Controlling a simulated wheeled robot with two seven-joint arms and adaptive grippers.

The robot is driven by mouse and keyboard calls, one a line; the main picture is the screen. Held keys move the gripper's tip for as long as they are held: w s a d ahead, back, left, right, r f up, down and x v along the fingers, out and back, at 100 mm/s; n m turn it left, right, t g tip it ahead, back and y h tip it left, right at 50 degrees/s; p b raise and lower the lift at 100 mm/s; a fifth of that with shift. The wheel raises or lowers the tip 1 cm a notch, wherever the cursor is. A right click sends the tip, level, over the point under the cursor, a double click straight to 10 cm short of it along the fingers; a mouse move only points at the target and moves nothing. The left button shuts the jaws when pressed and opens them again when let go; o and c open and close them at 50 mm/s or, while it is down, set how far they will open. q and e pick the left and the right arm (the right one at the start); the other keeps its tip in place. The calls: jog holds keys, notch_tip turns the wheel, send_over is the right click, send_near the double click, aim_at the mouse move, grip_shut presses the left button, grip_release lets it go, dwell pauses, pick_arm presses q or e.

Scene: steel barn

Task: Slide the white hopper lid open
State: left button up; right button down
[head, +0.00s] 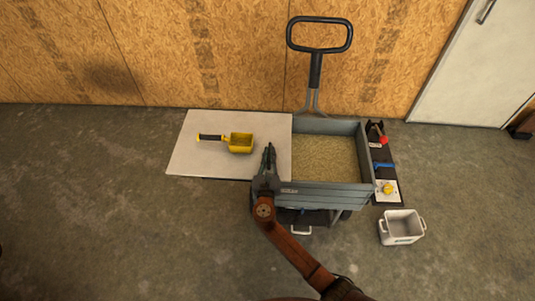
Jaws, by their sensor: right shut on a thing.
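The white hopper lid (205,155) lies flat and extends well to the left of the grey hopper (330,188). The right part of the hopper is uncovered and shows tan grain (325,158). My right gripper (269,152) is over the lid's right part, near its front edge. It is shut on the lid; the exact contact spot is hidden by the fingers. A yellow scoop (240,143) with a black handle rests on the lid, left of the gripper. My left gripper is not in view.
The hopper is a cart with a black pull handle (318,50) against the wooden wall. A dark side panel (383,160) with red, blue and yellow parts is at its right. A white bucket (402,227) stands on the floor. The floor at left is clear.

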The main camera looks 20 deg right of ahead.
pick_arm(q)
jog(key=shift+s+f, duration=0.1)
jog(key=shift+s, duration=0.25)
pick_arm(e)
jog(key=shift+w+a, duration=0.1)
jog(key=shift+a, duration=0.35)
jog(key=shift+f, duration=0.1)
jog(key=c, duration=2)
grip_release()
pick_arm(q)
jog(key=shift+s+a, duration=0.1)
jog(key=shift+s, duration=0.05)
pick_arm(e)
jog(key=v, duration=1.2)
